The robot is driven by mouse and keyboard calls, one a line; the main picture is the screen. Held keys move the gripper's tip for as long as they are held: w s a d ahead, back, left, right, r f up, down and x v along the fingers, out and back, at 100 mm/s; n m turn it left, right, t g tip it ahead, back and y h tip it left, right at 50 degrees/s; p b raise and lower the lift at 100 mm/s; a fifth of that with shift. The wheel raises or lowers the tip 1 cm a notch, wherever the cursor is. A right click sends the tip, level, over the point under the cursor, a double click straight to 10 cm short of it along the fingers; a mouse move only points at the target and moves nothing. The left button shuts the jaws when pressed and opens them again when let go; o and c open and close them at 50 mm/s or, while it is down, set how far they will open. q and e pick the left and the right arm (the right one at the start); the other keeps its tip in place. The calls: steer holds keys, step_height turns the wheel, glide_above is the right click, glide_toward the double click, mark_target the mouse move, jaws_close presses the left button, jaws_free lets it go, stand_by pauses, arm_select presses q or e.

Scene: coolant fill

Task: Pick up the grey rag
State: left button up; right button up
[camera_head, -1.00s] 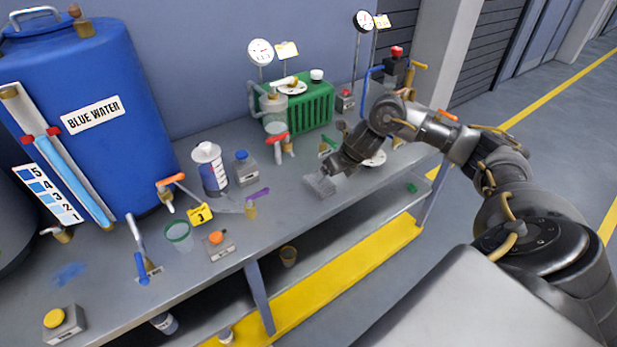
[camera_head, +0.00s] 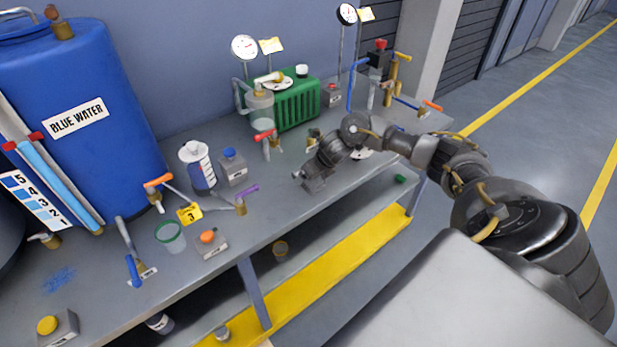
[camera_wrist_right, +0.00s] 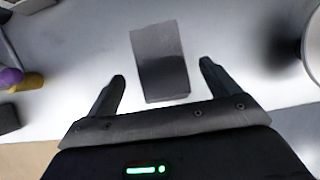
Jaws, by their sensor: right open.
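The grey rag (camera_wrist_right: 160,60) shows in the right wrist view as a dark grey, roughly rectangular piece on the light bench top. My right gripper (camera_wrist_right: 162,72) is open, with one finger on each side of the rag's near part. A gap shows between the rag and each finger. I cannot tell how high the fingers are above the bench. In the head view my right gripper (camera_head: 312,183) is low over the front half of the bench, and I cannot make out the rag there. My left gripper is not in view.
A purple-handled valve (camera_head: 245,195) stands left of the gripper, a red-handled valve (camera_head: 268,142) behind it. A green ribbed unit (camera_head: 297,103) stands at the back. A white-capped bottle (camera_head: 198,165) and a blue-topped box (camera_head: 232,165) are further left. The bench's front edge is close.

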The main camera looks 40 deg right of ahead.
steer(key=x, duration=0.2)
steer(key=shift+w+f, duration=0.2)
steer(key=shift+f, duration=0.15)
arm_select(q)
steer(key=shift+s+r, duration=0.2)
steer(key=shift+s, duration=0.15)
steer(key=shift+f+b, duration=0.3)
arm_select(e)
steer(key=shift+f, duration=0.2)
steer(key=c, duration=1.1)
steer(key=shift+o, duration=0.2)
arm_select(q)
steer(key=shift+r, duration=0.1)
arm_select(e)
steer(key=shift+r, duration=0.1)
